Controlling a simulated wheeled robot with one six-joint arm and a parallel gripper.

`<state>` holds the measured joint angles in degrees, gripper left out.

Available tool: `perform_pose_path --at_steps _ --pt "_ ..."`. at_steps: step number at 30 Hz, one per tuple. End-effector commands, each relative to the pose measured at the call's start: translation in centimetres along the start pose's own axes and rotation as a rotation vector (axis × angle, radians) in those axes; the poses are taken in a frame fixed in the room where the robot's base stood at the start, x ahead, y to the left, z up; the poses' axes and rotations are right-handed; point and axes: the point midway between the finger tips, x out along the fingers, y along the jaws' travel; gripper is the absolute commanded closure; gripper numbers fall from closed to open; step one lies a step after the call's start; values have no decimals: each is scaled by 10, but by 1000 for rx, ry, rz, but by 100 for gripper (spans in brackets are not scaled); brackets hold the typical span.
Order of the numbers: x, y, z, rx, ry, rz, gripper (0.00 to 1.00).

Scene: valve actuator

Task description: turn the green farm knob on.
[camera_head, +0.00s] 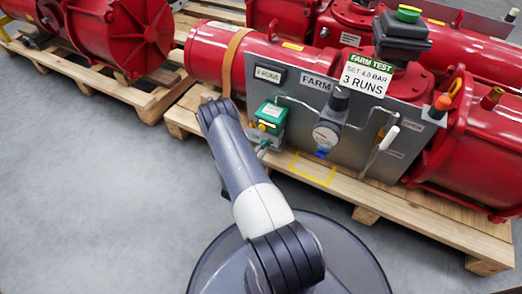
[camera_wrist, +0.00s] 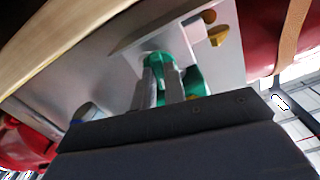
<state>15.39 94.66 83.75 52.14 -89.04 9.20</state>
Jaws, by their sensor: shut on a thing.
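The green farm knob (camera_wrist: 154,59) shows in the wrist view, on a fitting on the grey panel. My gripper (camera_wrist: 161,80) has its two grey fingers on either side of the knob and is shut on it. The fingers and the gripper body hide part of the knob, and I cannot read its turn position. In the head view a green unit (camera_head: 271,113) with a pale label sits at the panel's left part, beside my arm. My arm hides most of the gripper there.
The grey panel (camera_head: 345,150) carries a pressure gauge (camera_head: 326,136), a white lever (camera_head: 388,138) and a FARM TEST sign (camera_head: 367,75). Red actuators (camera_head: 470,150) lie on wooden pallets (camera_head: 430,222). The grey floor (camera_head: 90,220) at left is clear.

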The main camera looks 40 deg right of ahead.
Motion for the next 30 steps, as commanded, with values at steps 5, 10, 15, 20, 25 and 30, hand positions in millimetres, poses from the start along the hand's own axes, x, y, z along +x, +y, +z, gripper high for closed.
perform_pose_path --at_steps 5,10,15,20,25,30 --pt "0 0 0 -90 -1 0 100" --pt "0 0 0 -140 -1 0 100" --pt "0 0 0 -160 -1 0 100" --pt "0 0 0 -163 -1 -1 100" --pt "0 0 0 -162 -1 -1 100" --pt "0 0 0 -162 -1 0 77"
